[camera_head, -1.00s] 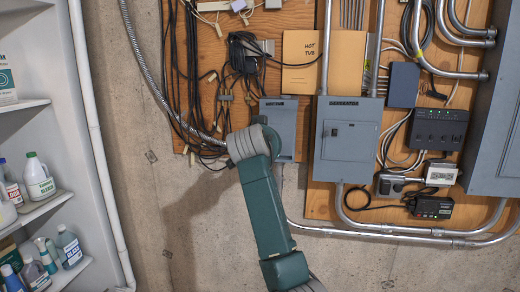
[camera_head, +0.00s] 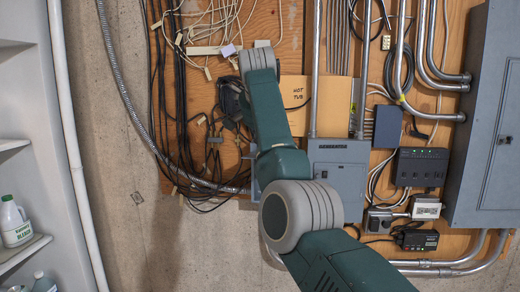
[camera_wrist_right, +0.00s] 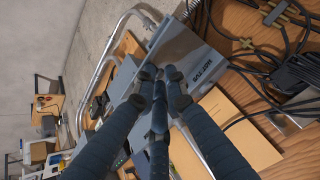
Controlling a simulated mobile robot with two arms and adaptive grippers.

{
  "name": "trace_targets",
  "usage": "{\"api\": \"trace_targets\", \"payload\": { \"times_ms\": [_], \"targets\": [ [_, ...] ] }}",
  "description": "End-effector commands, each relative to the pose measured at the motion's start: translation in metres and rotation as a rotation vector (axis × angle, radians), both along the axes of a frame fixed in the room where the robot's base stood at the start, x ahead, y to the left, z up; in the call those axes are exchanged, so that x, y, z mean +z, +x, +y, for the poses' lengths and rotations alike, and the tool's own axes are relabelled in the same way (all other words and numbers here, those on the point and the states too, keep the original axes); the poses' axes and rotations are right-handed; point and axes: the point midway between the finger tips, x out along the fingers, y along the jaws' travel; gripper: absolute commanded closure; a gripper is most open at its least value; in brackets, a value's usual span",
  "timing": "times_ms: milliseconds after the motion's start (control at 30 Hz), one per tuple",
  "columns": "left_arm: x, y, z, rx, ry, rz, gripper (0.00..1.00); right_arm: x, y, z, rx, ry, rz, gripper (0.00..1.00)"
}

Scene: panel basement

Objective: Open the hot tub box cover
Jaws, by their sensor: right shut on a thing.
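The grey hot tub box (camera_wrist_right: 203,62) shows in the right wrist view, with its label turned nearly upside down. In the head view only a grey strip of the box (camera_head: 254,189) shows left of my arm, which hides the rest. My right gripper (camera_wrist_right: 160,76) has its dark fingers drawn together at the box, shut on what appears to be its cover. The fingers hide the exact contact, and I cannot tell how far the cover stands open. In the head view my right arm reaches up across the board and its gripper is hidden. My left gripper is not in view.
The grey generator box (camera_head: 340,172) stands just right of my arm. A tan hot tub card (camera_head: 296,95) is above. Black cables (camera_head: 180,110) hang at the left, and metal conduits (camera_head: 315,60) run on the right. A shelf (camera_head: 25,250) holds bottles at far left.

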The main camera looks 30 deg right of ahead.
Motion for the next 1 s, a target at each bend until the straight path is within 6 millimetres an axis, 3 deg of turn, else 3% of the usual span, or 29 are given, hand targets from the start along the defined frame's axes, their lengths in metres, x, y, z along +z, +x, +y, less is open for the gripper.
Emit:
{"api": "trace_targets", "payload": {
  "times_ms": [567, 600, 667, 1000],
  "targets": [
    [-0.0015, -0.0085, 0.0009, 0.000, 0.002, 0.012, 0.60, -0.0047, -0.0012, -0.0043, -0.005, 0.011, 0.024, 1.00],
    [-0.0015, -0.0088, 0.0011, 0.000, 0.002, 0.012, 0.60, -0.0047, -0.0012, -0.0043, -0.005, 0.011, 0.024, 0.81],
    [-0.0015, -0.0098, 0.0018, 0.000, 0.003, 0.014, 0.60, -0.0044, -0.0012, -0.0043, -0.004, 0.010, 0.022, 0.70],
    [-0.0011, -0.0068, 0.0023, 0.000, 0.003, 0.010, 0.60, -0.0005, -0.0016, -0.0042, -0.004, 0.007, 0.017, 0.70]
  ]
}}
